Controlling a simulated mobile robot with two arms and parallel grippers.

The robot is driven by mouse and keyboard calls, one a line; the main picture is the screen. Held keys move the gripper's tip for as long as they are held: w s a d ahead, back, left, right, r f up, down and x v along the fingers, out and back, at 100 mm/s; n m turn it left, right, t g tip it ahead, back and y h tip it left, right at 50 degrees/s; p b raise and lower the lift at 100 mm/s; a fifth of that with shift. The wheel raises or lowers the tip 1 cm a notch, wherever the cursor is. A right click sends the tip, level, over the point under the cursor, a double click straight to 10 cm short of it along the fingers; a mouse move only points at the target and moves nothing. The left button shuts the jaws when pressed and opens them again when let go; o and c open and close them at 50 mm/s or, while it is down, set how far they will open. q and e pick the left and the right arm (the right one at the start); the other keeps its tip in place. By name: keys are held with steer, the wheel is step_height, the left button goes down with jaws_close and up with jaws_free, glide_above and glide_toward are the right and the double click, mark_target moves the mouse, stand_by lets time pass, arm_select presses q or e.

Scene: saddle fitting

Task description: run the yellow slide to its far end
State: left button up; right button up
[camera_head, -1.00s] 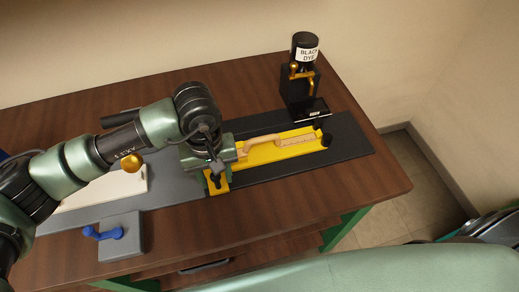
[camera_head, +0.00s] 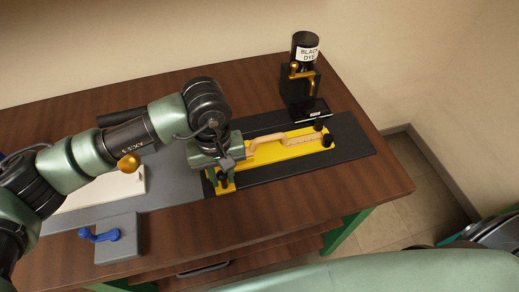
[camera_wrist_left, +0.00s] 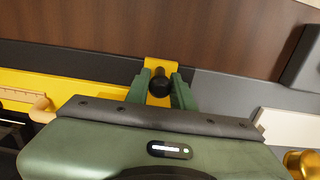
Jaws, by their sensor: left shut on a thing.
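The left wrist view shows the knob (camera_wrist_left: 160,84) between the two green fingers. The slide's left part is partly hidden by my gripper. My right gripper is not in view.
A black stand with a bottle labelled black dye (camera_head: 306,49) is behind the track's right part. A grey block with a blue handle (camera_head: 100,235) sits at the front left. A pale board (camera_head: 100,190) lies on the grey plate. The table's front right is clear.

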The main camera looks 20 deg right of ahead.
arm_select(q)
steer(key=shift+d+f+b, duration=0.15)
steer(key=shift+d+b, duration=0.15)
steer(key=shift+b, duration=0.15)
steer(key=shift+d+b, duration=0.9)
steer(key=shift+d, duration=0.7)
steer(key=shift+d+b, duration=0.45)
steer(key=shift+b, duration=0.05)
steer(key=shift+d+b, duration=1.3)
steer(key=shift+d, duration=0.6)
steer(key=shift+d+r+b, duration=0.2)
steer(key=shift+d+b, duration=0.8)
steer(key=shift+d, duration=0.65)
steer(key=shift+r, duration=0.1)
steer(key=shift+o, duration=0.3)
steer(key=shift+d, duration=0.15)
